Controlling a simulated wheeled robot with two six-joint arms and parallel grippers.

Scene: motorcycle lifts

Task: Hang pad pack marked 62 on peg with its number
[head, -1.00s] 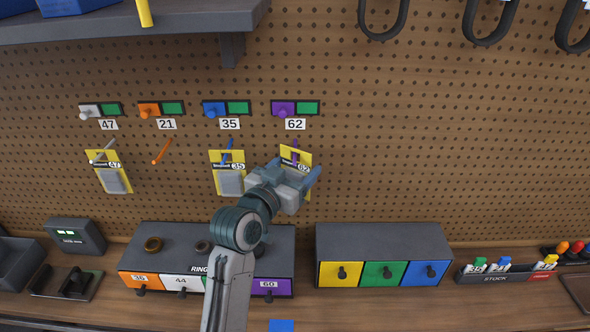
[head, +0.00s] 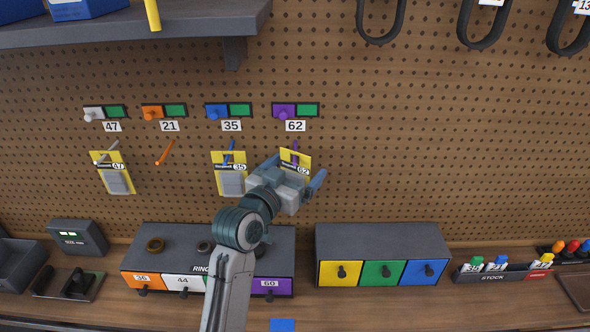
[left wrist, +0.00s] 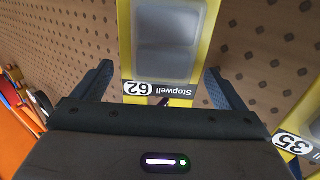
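The yellow pad pack marked 62 (head: 296,164) is at the purple peg (head: 295,146), below the purple tag and the 62 label (head: 295,126). The peg shows at the pack's top edge, and the pack looks slightly tilted. My left gripper (head: 296,178) is around the pack's lower part and hides it in the head view. In the left wrist view the pack (left wrist: 165,45) appears upside down between the two open fingers (left wrist: 160,85), with a gap on each side. A bit of the purple peg shows by its label. My right gripper is not in view.
Pack 47 (head: 114,177) and pack 35 (head: 230,178) hang on their pegs to the left. The orange peg (head: 165,152) under 21 is bare. Drawer units (head: 383,235) stand on the bench below. Pegboard right of my gripper is clear.

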